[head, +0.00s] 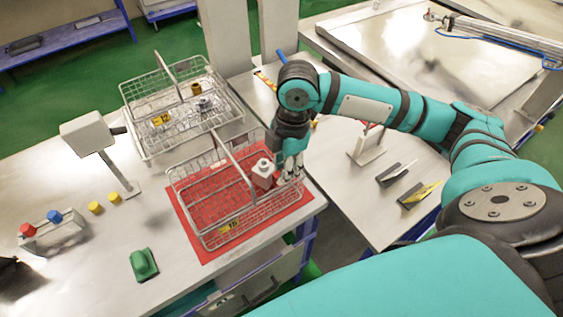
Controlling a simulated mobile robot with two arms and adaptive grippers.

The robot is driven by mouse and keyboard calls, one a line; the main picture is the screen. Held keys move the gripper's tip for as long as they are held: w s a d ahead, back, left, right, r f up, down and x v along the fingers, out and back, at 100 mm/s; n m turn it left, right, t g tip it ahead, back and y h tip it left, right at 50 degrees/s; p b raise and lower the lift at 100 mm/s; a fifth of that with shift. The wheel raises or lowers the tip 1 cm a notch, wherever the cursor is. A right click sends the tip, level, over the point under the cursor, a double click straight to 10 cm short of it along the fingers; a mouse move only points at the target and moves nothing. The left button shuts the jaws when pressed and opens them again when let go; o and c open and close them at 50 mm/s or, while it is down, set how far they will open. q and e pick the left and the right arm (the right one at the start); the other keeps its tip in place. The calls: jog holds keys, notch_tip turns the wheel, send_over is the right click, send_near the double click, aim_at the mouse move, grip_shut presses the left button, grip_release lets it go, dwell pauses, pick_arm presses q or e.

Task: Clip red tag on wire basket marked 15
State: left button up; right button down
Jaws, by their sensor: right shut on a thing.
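The wire basket with a yellow label (229,225), which seems to read 15, stands on a red mat (210,254) near the table's front right. My right gripper (291,175) points down at this basket's right end, by its rim. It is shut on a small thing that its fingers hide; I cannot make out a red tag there. A red block with a pale top (264,173) sits in the basket just left of the fingers. A dark part at the left edge (10,268) may be my left gripper; its fingers are not clear.
A second wire basket (142,153), labelled 12, stands behind with small parts inside. A grey post device (92,135), a box with red and blue buttons (52,232) and a green object (143,264) stand left. The right table holds a small stand (368,153) and dark wedge holders (388,179).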

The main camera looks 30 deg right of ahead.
aim_at(282, 189)
jog(key=shift+r, duration=0.1)
jog(key=shift+p, duration=0.45)
jog(key=shift+r+p, duration=0.1)
jog(key=shift+p, duration=0.25)
notch_tip(282, 189, down, 3)
jog(key=shift+r+b, duration=0.1)
jog(key=shift+b, duration=0.3)
pick_arm(q)
jog(key=shift+w+d+f+b, duration=0.2)
jog(key=shift+w+d+b, duration=0.05)
jog(key=shift+w+b, duration=0.4)
pick_arm(e)
jog(key=shift+f, duration=1.95)
pick_arm(q)
jog(key=shift+r+p, duration=1.05)
jog(key=shift+r, duration=0.2)
pick_arm(e)
jog(key=shift+f, duration=0.3)
